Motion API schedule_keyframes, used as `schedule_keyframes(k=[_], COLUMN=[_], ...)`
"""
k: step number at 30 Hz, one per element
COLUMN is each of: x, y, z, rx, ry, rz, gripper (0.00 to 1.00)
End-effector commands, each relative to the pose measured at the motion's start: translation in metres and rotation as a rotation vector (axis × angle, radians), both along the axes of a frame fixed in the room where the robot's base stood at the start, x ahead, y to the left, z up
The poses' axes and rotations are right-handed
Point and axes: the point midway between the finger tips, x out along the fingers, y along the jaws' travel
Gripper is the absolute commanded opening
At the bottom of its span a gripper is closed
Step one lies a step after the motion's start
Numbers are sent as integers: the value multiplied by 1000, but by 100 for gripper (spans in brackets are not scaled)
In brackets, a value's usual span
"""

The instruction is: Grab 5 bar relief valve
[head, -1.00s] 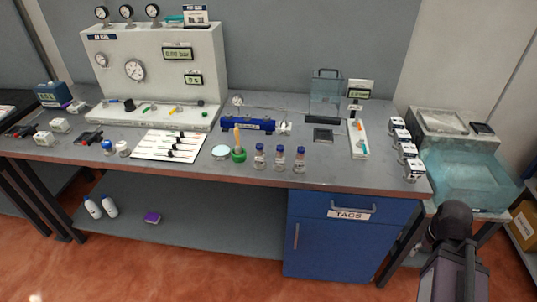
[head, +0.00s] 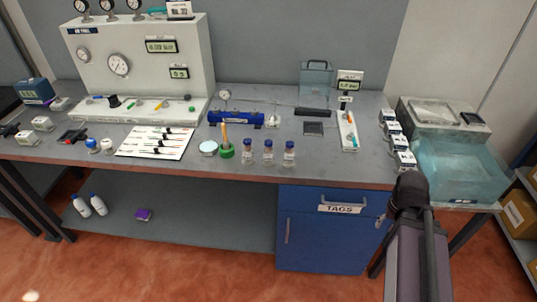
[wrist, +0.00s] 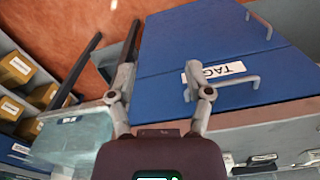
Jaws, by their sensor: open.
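I cannot tell which object is the 5 bar relief valve, because the small labels are unreadable. Several small white blocks with dark labels (head: 404,160) stand in a row at the bench's right end. Other small white blocks (head: 43,123) lie at the far left of the bench. My gripper shows in the wrist view (wrist: 160,82), with its fingers apart and nothing between them. It is in front of the bench's right end, near the blue TAGS cabinet (head: 335,240). In the head view my arm hides its fingers.
The bench (head: 330,168) carries a white gauge panel (head: 140,65), a card with black pieces (head: 153,142), several blue-capped bottles (head: 268,153) and a blue fixture (head: 236,118). A translucent tank (head: 460,170) stands at the right. Boxes (head: 518,212) sit on a shelf beyond.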

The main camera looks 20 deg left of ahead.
Motion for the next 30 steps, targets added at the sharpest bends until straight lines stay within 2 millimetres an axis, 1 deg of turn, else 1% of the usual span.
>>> schedule_keyframes(k=[5, 8, 11, 14, 17, 23, 29, 30], x=[4, 10, 18, 28, 39, 61, 79, 82], y=[5, 10, 20, 34, 51, 92, 139, 149], z=[0, 0, 0, 1, 2, 8, 17, 19], rx=[-15, -40, -79, -131, -193, -332, -476, -506], ry=[-1, -3, -4, -5, -4, 6, 25, 30], rz=[36, 93, 182, 294, 427, 712, 992, 1046], gripper=[78, 78, 78, 78, 78, 78, 78, 78])
